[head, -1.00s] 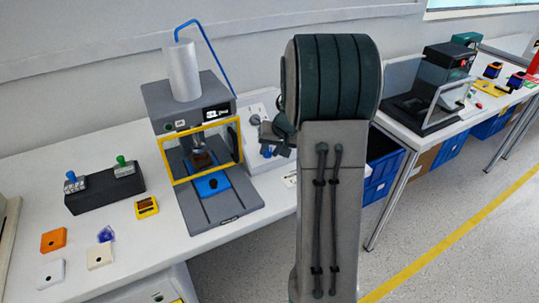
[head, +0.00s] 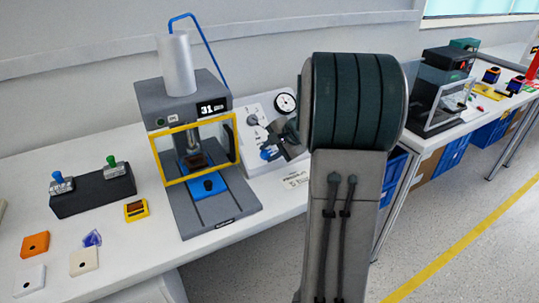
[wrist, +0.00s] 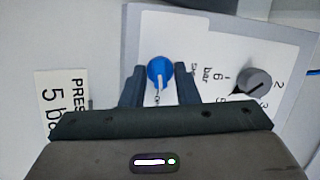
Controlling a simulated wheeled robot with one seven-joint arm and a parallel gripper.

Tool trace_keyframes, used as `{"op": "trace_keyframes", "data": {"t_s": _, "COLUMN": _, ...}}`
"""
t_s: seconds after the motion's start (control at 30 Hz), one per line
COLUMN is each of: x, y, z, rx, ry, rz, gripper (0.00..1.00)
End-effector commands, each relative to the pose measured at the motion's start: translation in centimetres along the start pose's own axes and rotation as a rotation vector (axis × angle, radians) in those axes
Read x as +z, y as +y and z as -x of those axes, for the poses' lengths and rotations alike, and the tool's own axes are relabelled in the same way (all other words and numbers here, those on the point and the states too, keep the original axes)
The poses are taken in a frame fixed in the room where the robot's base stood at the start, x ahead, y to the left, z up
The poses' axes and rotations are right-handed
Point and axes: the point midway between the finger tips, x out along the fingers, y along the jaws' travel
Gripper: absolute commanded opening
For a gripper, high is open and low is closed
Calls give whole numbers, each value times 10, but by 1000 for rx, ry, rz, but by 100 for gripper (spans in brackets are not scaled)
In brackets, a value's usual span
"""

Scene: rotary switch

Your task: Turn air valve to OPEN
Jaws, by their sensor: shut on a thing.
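The air valve is a blue round knob (wrist: 160,70) with a white pointer line, on a pale panel (wrist: 215,40). In the wrist view its pointer runs towards the bottom edge, and the lettering by its tip is too small to read. My gripper (wrist: 161,78) is shut on the blue knob, one dark finger on each side. In the head view my gripper (head: 272,150) is at the panel right of the press, and only a bit of the blue knob (head: 266,154) shows beside it.
A dark grey knob (wrist: 254,82) with a numbered bar scale sits close to the gripper's right finger. A round gauge (head: 285,103) is higher on the panel. The press (head: 186,120) with its yellow guard frame stands just left. A white label (head: 297,180) lies in front.

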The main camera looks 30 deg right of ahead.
Motion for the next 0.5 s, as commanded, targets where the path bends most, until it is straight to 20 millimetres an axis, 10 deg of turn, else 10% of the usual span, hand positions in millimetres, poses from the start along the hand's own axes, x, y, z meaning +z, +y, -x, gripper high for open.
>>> {"op": "trace_keyframes", "data": {"t_s": 0.5, "x": 0, "y": 2, "z": 0, "rx": -61, "ry": 2, "rz": -194, "gripper": 5}}
